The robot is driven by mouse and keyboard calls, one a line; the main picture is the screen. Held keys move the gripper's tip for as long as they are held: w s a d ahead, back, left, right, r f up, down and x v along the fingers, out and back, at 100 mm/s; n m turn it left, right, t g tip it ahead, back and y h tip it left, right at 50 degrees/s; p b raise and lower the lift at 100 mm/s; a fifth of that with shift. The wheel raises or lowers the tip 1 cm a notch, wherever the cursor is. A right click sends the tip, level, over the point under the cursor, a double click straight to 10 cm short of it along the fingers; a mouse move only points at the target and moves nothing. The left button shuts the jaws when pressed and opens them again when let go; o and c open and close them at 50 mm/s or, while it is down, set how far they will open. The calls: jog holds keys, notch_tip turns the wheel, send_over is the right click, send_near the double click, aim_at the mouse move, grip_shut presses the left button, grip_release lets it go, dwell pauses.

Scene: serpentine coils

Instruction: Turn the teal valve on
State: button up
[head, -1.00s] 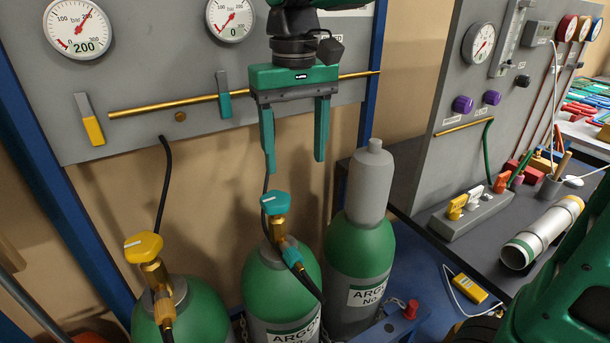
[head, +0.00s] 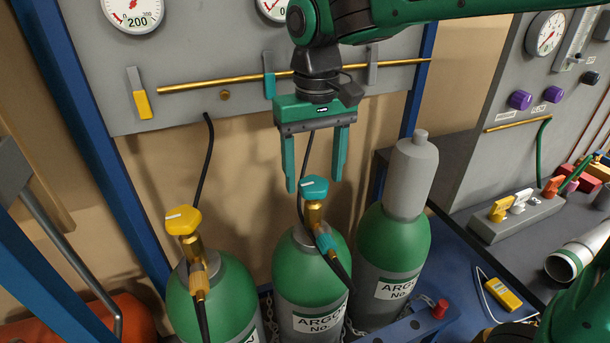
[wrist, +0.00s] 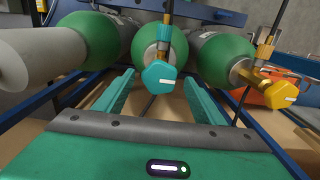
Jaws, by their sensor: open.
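The teal valve knob (head: 314,188) sits on a brass stem on top of the middle green argon cylinder (head: 310,270). It is faceted, with a white mark on its top. My green gripper (head: 315,183) points down over it, open and empty. The fingertips are about level with the knob in the head view, one on each side. In the wrist view the teal knob (wrist: 159,77) appears between the tips of the two fingers, near their ends. I see no clear contact, and the exact depth is hard to tell.
A yellow valve (head: 183,220) tops the left cylinder. A grey-capped cylinder (head: 408,180) stands close on the right. A black hose (head: 340,270) runs from the middle valve. Behind is a grey panel with a teal lever (head: 269,82), a yellow lever (head: 140,100) and a brass pipe (head: 200,86).

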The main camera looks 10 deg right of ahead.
jog(key=shift+f, duration=0.55)
